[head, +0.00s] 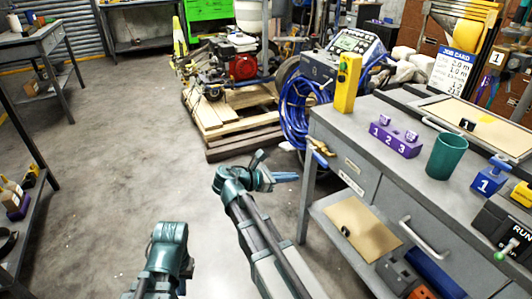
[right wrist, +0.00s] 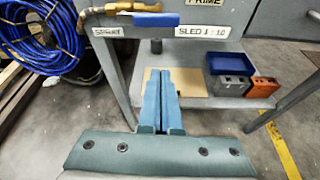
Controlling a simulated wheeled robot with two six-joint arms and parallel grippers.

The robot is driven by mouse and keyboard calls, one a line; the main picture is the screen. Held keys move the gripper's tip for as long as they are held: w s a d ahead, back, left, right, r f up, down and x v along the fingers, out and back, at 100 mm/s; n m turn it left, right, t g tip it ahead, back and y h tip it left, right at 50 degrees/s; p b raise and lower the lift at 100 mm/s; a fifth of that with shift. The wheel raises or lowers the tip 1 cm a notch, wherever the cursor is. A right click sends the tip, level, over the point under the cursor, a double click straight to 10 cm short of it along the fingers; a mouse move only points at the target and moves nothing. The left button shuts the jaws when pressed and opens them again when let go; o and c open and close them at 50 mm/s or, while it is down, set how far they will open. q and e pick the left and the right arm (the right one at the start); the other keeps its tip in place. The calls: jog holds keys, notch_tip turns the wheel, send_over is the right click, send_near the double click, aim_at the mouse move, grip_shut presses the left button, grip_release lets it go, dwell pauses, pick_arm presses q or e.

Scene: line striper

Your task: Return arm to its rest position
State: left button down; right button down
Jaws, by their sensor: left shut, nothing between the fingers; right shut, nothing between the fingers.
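My right arm reaches up from the bottom middle of the head view, and its gripper (head: 286,177) points right towards the front of the grey workbench (head: 365,130). In the right wrist view, the blue fingers of my right gripper (right wrist: 162,80) are shut together with nothing between them. They are apart from the bench front with the SPRAY and SLED labels. Part of my left arm (head: 167,250) shows at the bottom left of the head view; its gripper is not visible.
A yellow control box (head: 346,84), a purple numbered block (head: 396,139) and a green cup (head: 446,157) stand on the bench. A brass nozzle (head: 317,153) sticks out at its left edge. The pallet (head: 240,122) lies beyond.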

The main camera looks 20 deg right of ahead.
jog(key=s+a+f+m+y, duration=0.4)
jog(key=s+a+f+m, duration=0.1)
jog(key=a, duration=0.4)
jog(key=s+a+f+m+g+y, duration=0.1)
jog(key=s+a+f+m+y, duration=0.35)
jog(key=a, duration=0.35)
jog(key=s+a+f+m+y, duration=0.4)
jog(key=s+a+f, duration=0.15)
jog(key=a, duration=0.35)
notch_tip(320, 180, up, 35)
jog(key=s+p, duration=0.1)
jog(key=p, duration=3.4)
jog(key=shift+a+r+m+g, duration=0.15)
jog(key=shift+a+m+g, duration=0.2)
jog(key=shift+m, duration=0.1)
